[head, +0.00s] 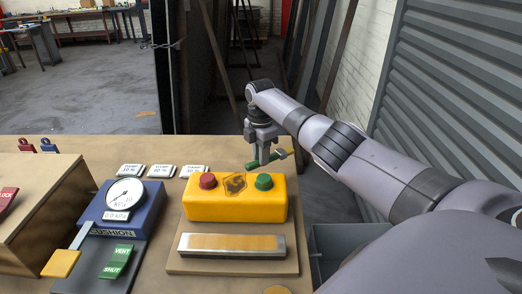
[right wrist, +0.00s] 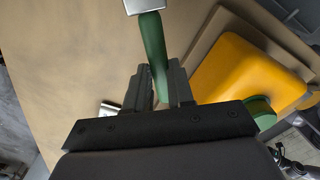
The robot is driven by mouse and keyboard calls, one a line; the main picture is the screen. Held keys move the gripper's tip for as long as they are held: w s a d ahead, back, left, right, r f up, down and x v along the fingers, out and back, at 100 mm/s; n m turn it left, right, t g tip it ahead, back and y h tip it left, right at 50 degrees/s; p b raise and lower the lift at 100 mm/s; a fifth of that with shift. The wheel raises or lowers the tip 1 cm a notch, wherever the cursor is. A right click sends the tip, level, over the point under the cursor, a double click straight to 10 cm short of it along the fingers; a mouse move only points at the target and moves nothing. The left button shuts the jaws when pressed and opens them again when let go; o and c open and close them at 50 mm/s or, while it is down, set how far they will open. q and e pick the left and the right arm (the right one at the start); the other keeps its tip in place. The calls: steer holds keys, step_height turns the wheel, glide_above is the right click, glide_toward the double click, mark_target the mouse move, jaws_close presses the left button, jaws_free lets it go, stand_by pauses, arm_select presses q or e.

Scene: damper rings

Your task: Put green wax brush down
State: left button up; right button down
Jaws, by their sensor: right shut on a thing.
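The green wax brush (right wrist: 153,45) has a green handle and a pale metal end that runs out of the top of the right wrist view. In the head view, parts of the brush (head: 283,154) show on either side of my right gripper. My right gripper (head: 265,160) is shut on the green handle, behind the yellow box near the table's far edge. Its two dark fingers (right wrist: 158,88) flank the handle in the right wrist view. The brush's bristles cannot be made out. My left gripper is not in view.
The yellow box (head: 236,209) bears a red and a green button. A board with a metal-edged strip (head: 231,241) lies in front of it. A blue gauge unit (head: 128,213) and white labels (head: 162,171) stand left. A grey bin (head: 345,240) is right of the table.

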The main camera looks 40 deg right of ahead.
steer(key=shift+f, duration=0.2)
steer(key=shift+f+b, duration=2.45)
steer(key=shift+f, duration=0.6)
steer(key=c, duration=1.3)
jaws_free()
steer(key=o, duration=0.6)
steer(key=shift+c, duration=0.2)
steer(key=shift+r, duration=3.65)
